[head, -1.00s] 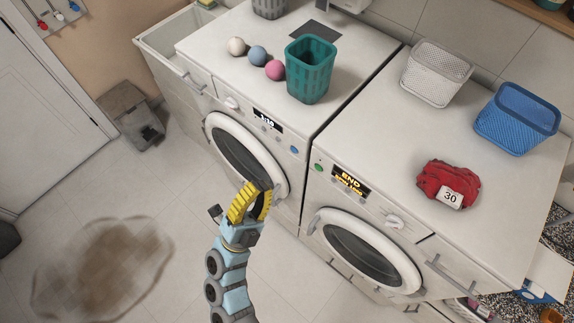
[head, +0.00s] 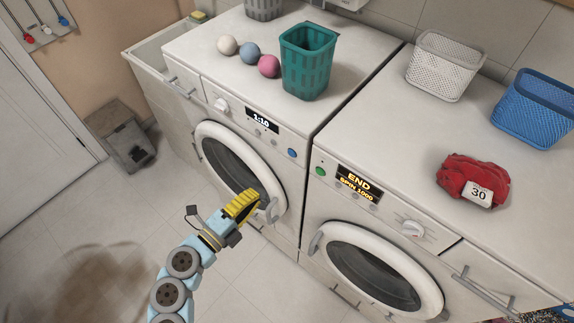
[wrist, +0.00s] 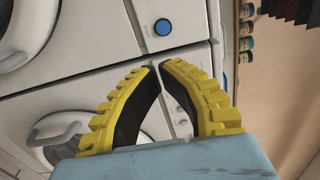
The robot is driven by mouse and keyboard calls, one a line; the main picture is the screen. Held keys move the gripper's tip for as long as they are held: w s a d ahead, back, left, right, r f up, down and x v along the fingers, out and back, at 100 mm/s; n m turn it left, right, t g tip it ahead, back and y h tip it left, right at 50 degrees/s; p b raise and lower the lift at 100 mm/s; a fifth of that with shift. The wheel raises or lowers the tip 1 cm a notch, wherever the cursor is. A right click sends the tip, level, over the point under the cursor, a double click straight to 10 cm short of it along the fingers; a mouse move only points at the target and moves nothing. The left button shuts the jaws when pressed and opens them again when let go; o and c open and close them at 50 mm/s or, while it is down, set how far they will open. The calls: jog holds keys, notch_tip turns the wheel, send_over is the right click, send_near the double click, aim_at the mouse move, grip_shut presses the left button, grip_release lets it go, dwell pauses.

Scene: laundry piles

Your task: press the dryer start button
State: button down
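The left machine (head: 228,88) has a display reading 1:10 and a round blue button (head: 292,153) at the right end of its panel. The blue button also shows at the top of the wrist view (wrist: 162,27). The right machine (head: 385,150) has a display reading END, SPIN 1000 and a green button (head: 320,171). My gripper (head: 252,197), with yellow ribbed fingers and black pads, is in front of the left machine's door, below and left of the blue button, apart from it. In the wrist view its fingertips (wrist: 159,67) nearly meet, with nothing between them.
On the machine tops are a teal basket (head: 307,62), three balls (head: 248,54), a white basket (head: 440,66), a blue basket (head: 535,108) and a red cloth bundle (head: 470,180) tagged 30. The left door's handle (head: 268,210) sticks out near my gripper. Floor in front is open.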

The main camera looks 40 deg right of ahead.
aim_at(293, 157)
dwell(0.3)
jog(key=d, duration=0.4)
jog(key=w+d, duration=0.1)
jog(key=d, duration=0.9)
jog(key=shift+w, duration=0.15)
